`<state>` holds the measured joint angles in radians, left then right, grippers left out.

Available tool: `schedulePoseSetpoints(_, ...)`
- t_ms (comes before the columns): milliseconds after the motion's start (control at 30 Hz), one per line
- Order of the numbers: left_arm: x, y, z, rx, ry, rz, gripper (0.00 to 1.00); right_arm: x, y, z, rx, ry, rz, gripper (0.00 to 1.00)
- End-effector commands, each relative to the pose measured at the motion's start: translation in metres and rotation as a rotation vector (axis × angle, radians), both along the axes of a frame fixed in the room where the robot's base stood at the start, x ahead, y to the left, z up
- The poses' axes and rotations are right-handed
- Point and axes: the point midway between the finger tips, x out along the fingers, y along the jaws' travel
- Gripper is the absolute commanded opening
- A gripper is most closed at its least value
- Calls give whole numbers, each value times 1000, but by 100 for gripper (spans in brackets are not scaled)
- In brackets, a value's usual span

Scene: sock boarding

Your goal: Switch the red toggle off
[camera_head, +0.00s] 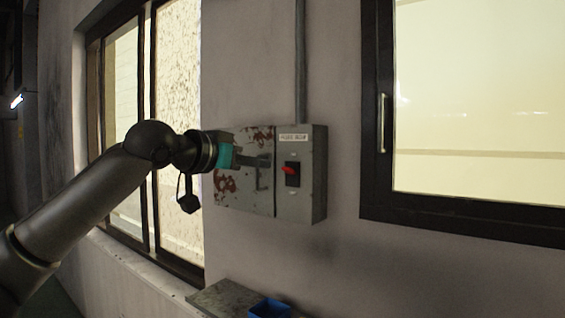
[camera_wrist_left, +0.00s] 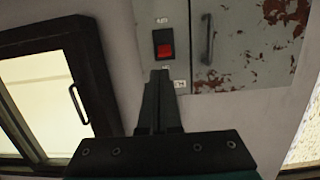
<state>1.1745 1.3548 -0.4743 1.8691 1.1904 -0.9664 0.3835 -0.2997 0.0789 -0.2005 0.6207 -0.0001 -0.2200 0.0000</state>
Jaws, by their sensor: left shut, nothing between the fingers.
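The red toggle (camera_head: 288,170) sits on a black plate on the right part of a grey, rust-marked wall box (camera_head: 300,205). In the left wrist view the red toggle (camera_wrist_left: 166,51) shows just beyond my fingertips, with a visible gap in the picture. My left gripper (camera_head: 266,160) is shut and empty, in front of the box, a little left of the toggle in the head view. It also shows in the left wrist view (camera_wrist_left: 160,76). I cannot tell how far the fingertips are from the box face. My right gripper is not in view.
The box door has a dark handle (camera_wrist_left: 207,40) near the toggle. A conduit (camera_head: 300,60) runs up from the box. A dark-framed window (camera_head: 375,190) is to the right, another at left. A blue bin (camera_head: 270,308) stands on a ledge below.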

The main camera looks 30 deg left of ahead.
Motion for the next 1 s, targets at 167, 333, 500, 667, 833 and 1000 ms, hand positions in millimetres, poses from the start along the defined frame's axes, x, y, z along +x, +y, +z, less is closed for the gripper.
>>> schedulePoseSetpoints(167,-7,9,15,-21,-25,12,0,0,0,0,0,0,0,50)
schedulePoseSetpoints(333,-7,9,15,-22,-26,12,0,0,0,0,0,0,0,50)
schedulePoseSetpoints(500,-6,8,15,-22,-25,11,0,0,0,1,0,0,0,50)
schedulePoseSetpoints(667,7,7,14,-24,-24,11,0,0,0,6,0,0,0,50)
schedulePoseSetpoints(833,36,4,11,-24,-24,10,0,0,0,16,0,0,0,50)
schedulePoseSetpoints(1000,66,2,6,-22,-24,9,0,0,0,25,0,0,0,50)
